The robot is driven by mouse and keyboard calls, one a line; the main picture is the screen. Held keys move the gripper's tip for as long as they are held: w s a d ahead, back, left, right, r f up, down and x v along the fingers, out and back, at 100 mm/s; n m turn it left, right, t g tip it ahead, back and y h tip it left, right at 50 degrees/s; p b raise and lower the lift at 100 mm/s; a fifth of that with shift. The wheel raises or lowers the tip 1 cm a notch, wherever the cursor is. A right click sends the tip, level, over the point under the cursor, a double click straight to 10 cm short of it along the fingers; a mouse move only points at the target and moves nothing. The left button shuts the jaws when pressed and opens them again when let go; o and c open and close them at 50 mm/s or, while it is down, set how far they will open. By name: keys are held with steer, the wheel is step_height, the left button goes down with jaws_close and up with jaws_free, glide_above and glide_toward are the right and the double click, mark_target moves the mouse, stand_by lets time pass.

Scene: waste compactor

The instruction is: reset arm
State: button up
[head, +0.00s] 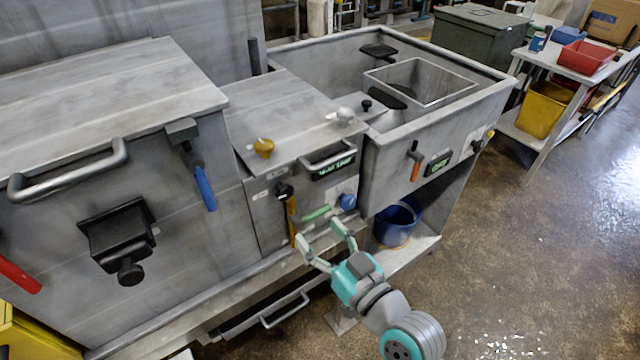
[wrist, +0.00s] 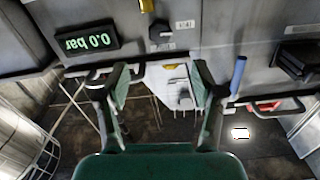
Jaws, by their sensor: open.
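My gripper (head: 322,243) is open and empty in the head view. It is in front of the lower front of the middle panel of the grey metal compactor (head: 200,240). In the wrist view my gripper's two fingers (wrist: 158,88) stand apart with nothing between them. The arm reaches in from the lower right of the head view. Whether the fingers touch the panel cannot be told.
A blue-handled lever (head: 204,186), an orange-handled lever (head: 415,168) and a red handle (head: 18,277) stick out of the front. A blue bucket (head: 398,222) stands on the lower shelf. A side table (head: 560,72) with bins is at the right. The floor (head: 540,270) at the right is clear.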

steer(key=s+d+f+m+h, duration=0.5)
steer(key=s+d+f+h, duration=0.2)
steer(key=s+d+f, duration=0.65)
steer(key=s+d+h, duration=0.1)
steer(key=s+d, duration=0.1)
steer(key=s, duration=0.9)
steer(key=s+d+h, duration=0.2)
steer(key=s, duration=0.8)
steer(key=shift+s+f+m, duration=0.15)
steer(key=shift+s+m, duration=0.15)
steer(key=shift+s, duration=0.05)
